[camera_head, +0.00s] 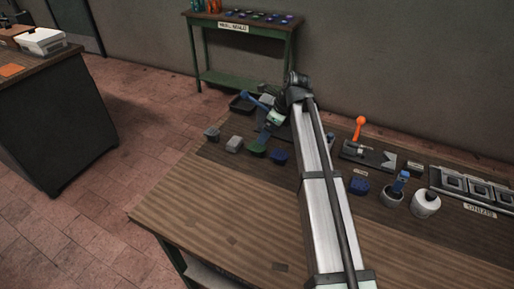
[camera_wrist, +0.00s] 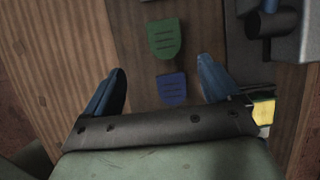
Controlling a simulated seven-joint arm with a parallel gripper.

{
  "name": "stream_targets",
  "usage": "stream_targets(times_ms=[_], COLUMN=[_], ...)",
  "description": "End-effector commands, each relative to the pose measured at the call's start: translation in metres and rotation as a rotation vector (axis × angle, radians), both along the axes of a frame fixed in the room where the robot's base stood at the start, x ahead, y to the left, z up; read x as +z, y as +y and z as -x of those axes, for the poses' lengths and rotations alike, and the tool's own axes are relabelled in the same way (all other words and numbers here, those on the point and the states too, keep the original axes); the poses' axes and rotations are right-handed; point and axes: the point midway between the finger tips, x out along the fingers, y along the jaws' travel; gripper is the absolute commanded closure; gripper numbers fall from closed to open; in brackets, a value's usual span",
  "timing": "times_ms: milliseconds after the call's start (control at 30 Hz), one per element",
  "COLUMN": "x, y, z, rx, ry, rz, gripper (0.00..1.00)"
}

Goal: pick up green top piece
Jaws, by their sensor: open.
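The green top piece (camera_wrist: 165,39) lies on the dark strip of the workbench in the wrist view, just beyond the fingertips and midway across them. In the head view the green piece (camera_head: 257,147) sits between a grey piece and a blue piece. My gripper (camera_wrist: 162,80) is open and empty, with its two blue fingers spread. The blue piece (camera_wrist: 172,89) lies between the fingers in the picture, nearer than the green one. My gripper in the head view (camera_head: 268,125) is small and partly hidden by the arm; its fingers cannot be made out.
Grey pieces (camera_head: 235,144) lie left of the green one. A press with a blue lever (camera_head: 256,102) stands behind. Right of my arm are an orange-handled press (camera_head: 359,130), a blue piece (camera_head: 358,186), a white pot (camera_head: 425,204) and a slotted tray (camera_head: 470,187). The bench front is clear.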

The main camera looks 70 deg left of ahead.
Motion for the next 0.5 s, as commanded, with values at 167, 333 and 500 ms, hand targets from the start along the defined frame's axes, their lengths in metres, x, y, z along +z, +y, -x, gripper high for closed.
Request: stream_targets(times_ms=[167,333,500], x=[-0.024,-0.034,-0.039], y=[0.008,0.011,0.013], z=[0.007,0.01,0.011], rx=[0.0,-0.001,0.0], ry=[0.0,-0.001,-0.001], rz=[0.0,-0.002,-0.001], gripper=[0.1,0.1,0.1])
